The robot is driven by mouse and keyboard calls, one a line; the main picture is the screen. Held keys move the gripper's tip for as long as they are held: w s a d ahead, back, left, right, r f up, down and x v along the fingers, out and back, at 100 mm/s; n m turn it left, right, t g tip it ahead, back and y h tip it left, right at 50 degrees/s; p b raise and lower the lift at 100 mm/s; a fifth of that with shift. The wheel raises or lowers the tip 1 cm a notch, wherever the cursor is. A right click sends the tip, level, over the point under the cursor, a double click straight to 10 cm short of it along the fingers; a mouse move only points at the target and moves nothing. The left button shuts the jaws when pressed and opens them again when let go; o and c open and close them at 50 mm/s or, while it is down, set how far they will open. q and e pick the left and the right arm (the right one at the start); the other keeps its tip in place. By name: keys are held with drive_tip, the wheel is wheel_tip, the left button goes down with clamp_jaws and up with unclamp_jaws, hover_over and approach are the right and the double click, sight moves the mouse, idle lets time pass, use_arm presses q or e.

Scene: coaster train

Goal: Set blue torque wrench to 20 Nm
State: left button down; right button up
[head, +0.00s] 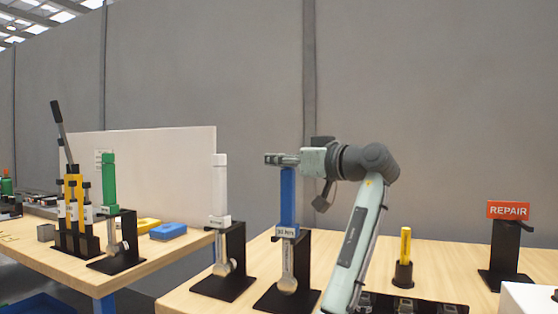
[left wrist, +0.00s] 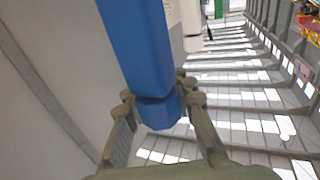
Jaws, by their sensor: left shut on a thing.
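The blue torque wrench (head: 288,198) stands upright, handle up, in a black stand (head: 290,297) on the right-hand table. A small white label (head: 286,232) sits below its blue handle; its reading is too small to be sure of. My left gripper (head: 282,159) comes in from the right side at the top of the handle and is shut on its end. In the left wrist view the blue handle (left wrist: 138,45) runs down to a faceted end knob (left wrist: 160,112) between the fingers (left wrist: 158,98). My right gripper is not in view.
A white wrench (head: 219,187) stands in its stand just left of the blue one. A green wrench (head: 109,182) and a rack of yellow-and-black tools (head: 75,200) are on the left table. A yellow tool (head: 405,246) and a REPAIR sign (head: 508,210) stand to the right.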

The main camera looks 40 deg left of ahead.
use_arm(q)
drive_tip(key=shift+s+n+g, duration=0.25)
drive_tip(key=shift+n+g, duration=0.45)
drive_tip(key=shift+g, duration=0.4)
drive_tip(key=shift+s+n+g, duration=0.2)
drive_tip(key=shift+n+g, duration=0.5)
drive_tip(key=shift+g, duration=0.4)
drive_tip(key=shift+s+n+g, duration=0.25)
drive_tip(key=shift+n+g, duration=0.45)
drive_tip(key=shift+g, duration=0.4)
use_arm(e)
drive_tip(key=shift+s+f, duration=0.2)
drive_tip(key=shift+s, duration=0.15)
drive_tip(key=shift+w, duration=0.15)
use_arm(q)
drive_tip(key=shift+f, duration=0.1)
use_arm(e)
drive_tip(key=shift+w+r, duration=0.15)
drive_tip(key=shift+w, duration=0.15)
use_arm(q)
drive_tip(key=c, duration=1.2)
unclamp_jaws()
drive_tip(key=v, duration=1.2)
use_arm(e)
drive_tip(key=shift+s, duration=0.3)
use_arm(q)
drive_tip(key=shift+w, duration=0.1)
